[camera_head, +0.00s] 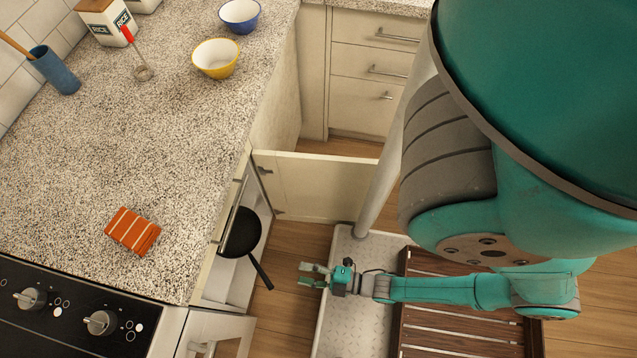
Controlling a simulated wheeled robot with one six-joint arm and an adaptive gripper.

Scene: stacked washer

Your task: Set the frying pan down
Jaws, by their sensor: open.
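The black frying pan (243,233) rests in the open lower cabinet (235,285) under the counter. Its round body lies partly under the counter edge, and its handle (262,273) sticks out to the lower right, past the cabinet front. My gripper (308,276) is open and empty. It is just right of the handle, with a gap between them. Whether the pan lies flat on the shelf is hard to tell from above.
The cabinet door (315,185) stands open behind the pan. A second door (222,335) stands open at the front. The speckled counter (130,130) holds an orange striped cloth (132,231), a yellow bowl (215,58) and a blue bowl (239,15). The stove (70,315) is at lower left.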

